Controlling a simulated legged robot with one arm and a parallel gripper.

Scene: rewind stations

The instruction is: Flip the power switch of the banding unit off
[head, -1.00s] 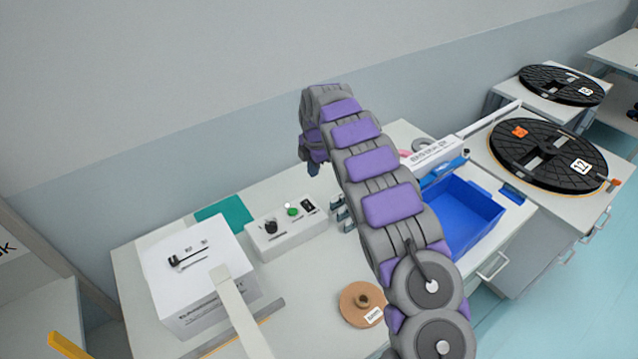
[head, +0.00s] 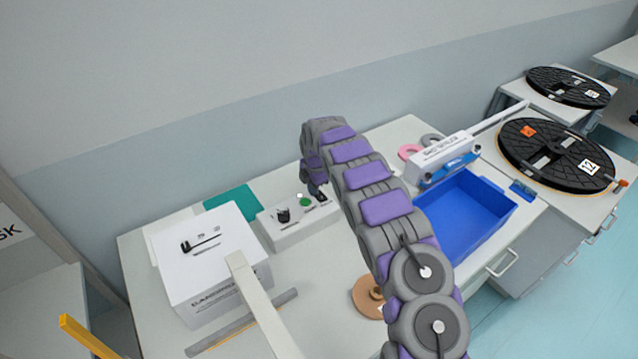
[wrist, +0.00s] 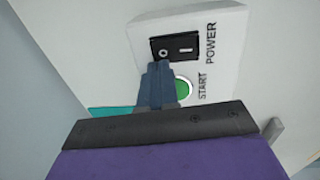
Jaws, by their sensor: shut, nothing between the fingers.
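A white control box (head: 292,230) stands on the table, with a black knob (head: 283,215), a green start button (head: 305,201) and a black power switch (head: 322,197). In the wrist view the switch (wrist: 175,47) is a black rocker marked O on its left and I on its right, beside the word POWER; I cannot tell which side is pressed. My gripper (wrist: 158,68) is shut and empty. Its tips are at the lower edge of the switch, below the O side, and partly cover the green button (wrist: 181,89). I cannot tell whether they touch.
A blue bin (head: 465,210) and a white labelled device (head: 440,155) are at right. A brown spool (head: 367,296) lies in front, partly behind my arm.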

